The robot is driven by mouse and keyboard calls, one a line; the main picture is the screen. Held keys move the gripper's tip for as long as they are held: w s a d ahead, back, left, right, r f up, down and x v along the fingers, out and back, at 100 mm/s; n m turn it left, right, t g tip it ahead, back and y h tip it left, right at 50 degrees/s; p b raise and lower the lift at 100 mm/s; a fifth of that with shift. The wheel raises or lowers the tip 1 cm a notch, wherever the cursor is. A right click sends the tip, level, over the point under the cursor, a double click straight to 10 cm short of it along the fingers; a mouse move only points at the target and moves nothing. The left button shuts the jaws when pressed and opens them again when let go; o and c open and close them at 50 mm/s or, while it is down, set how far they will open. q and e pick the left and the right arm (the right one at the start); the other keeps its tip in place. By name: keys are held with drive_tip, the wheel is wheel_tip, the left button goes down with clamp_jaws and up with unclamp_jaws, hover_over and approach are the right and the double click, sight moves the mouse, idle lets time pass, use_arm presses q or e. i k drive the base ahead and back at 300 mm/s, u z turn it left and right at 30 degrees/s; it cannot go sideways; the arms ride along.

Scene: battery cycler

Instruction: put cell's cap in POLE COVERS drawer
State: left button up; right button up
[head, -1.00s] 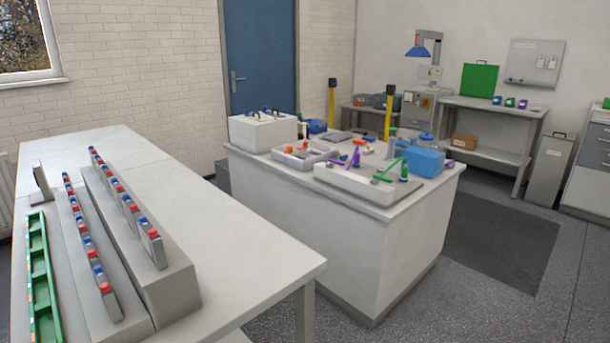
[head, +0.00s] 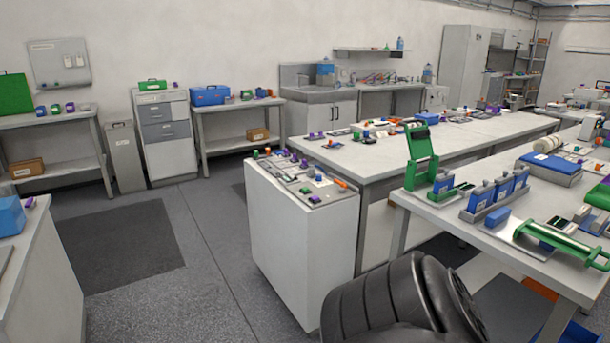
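Several blue cell-like blocks with grey tops (head: 481,196) stand in a grey holder on the right bench, beside green clamp fixtures (head: 422,160). I cannot tell which thing is the cell's cap. A grey and white drawer cabinet (head: 164,150) stands against the back wall at the left, with its drawers shut. Its label is too small to read, so I cannot tell whether it has the POLE COVERS drawer. Neither of my grippers is in view.
A white cabinet (head: 296,250) with small parts on top stands in the middle, at the end of a long bench (head: 400,155). A bin (head: 126,158) stands left of the drawer cabinet. Grey floor (head: 205,265) is open at the left, with a dark mat (head: 125,250).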

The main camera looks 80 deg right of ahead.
sight(440, 188)
drive_tip(key=z, duration=2.4)
